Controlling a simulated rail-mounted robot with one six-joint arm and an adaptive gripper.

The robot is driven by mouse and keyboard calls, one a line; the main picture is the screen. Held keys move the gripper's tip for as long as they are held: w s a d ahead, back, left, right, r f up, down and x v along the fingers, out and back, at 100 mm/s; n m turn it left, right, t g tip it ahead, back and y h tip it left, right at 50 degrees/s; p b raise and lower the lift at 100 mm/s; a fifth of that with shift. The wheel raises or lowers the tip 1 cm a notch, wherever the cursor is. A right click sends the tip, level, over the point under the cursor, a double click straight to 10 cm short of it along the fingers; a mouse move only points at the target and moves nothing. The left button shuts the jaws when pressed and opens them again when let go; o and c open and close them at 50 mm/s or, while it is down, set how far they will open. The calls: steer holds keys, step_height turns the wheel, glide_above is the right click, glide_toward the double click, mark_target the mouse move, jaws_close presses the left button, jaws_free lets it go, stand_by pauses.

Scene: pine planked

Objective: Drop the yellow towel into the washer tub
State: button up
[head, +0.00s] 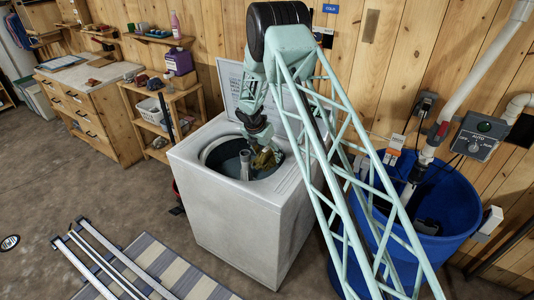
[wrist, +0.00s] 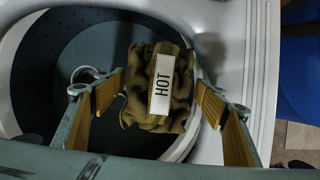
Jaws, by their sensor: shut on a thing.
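The yellow towel (wrist: 142,106) is a crumpled olive-yellow bundle between the fingers of my gripper (wrist: 160,88) in the wrist view. A white tag reading HOT (wrist: 162,84) lies across it. The white washer (head: 225,205) stands with its lid up. Its dark tub (wrist: 50,75) is open below and to the left of the towel. In the head view the towel (head: 265,159) hangs from my gripper (head: 264,150) over the right part of the tub opening. The towel overlaps the tub's right rim in the wrist view. Its exact height is unclear.
A grey post (head: 245,165) stands up in the tub. The raised lid (head: 232,85) is behind the opening. A blue barrel (head: 440,205) with pipes stands to the right. A shelf (head: 160,115) with a basket is at the left. A striped mat (head: 150,265) with metal rails lies in front.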

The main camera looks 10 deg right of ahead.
step_height(320, 180, down, 12)
steer(key=b, duration=0.6)
steer(key=shift+r+b, duration=0.25)
steer(key=shift+b, duration=0.15)
steer(key=o, duration=1.1)
steer(key=shift+c, duration=0.2)
steer(key=shift+f, duration=0.1)
steer(key=shift+s, duration=0.1)
